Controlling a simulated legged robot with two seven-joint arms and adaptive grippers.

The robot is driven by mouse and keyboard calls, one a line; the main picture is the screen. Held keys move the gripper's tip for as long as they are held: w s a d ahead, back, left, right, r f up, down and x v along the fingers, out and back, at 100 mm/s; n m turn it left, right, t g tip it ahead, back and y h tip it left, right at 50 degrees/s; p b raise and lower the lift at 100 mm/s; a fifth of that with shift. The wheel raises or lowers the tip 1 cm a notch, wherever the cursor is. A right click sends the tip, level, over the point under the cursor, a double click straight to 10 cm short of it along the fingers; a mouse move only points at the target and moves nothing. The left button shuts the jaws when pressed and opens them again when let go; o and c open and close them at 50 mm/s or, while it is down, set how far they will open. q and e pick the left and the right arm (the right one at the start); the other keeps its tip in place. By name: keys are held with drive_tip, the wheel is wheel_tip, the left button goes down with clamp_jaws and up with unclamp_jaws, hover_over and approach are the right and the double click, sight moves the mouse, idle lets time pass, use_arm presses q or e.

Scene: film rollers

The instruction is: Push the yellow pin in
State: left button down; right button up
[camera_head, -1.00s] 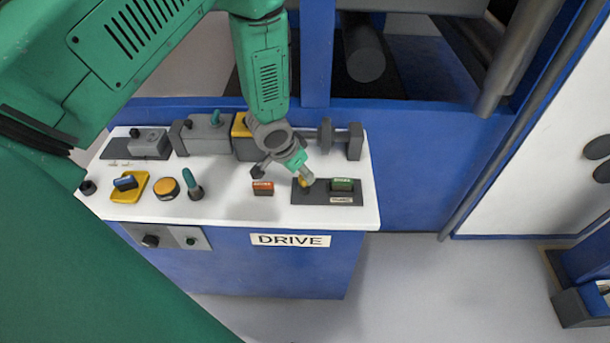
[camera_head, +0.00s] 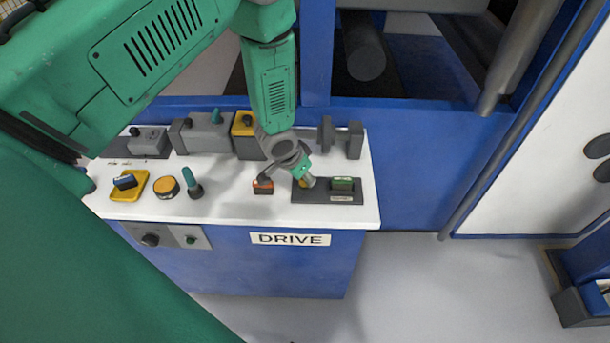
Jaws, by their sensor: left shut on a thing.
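The yellow pin (camera_head: 302,184) is a small yellow spot on the dark plate at the right of the white panel, just left of the green switch. My left gripper (camera_head: 306,181) reaches down from above and is shut on the yellow pin at the plate. Its fingers hide most of the pin, so I cannot tell how deep it sits. A dark part of the gripper hangs to the left, in front of the orange switch. My right gripper is not in view.
The green switch (camera_head: 343,184) and orange switch (camera_head: 263,187) are close by. Grey boxes line the back. The blue cabinet (camera_head: 270,266) drops to open floor.

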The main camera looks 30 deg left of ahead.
use_arm(q)
drive_tip(key=shift+f, duration=0.55)
drive_tip(key=shift+r, duration=0.1)
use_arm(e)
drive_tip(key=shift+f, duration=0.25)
use_arm(q)
drive_tip(key=c, duration=1.3)
unclamp_jaws()
drive_tip(key=shift+a+r, duration=0.1)
drive_tip(key=shift+r, duration=0.15)
drive_tip(key=v, duration=1.1)
drive_tip(key=shift+s+a+r, duration=0.1)
drive_tip(key=shift+s+r, duration=0.05)
drive_tip(key=shift+s, duration=0.05)
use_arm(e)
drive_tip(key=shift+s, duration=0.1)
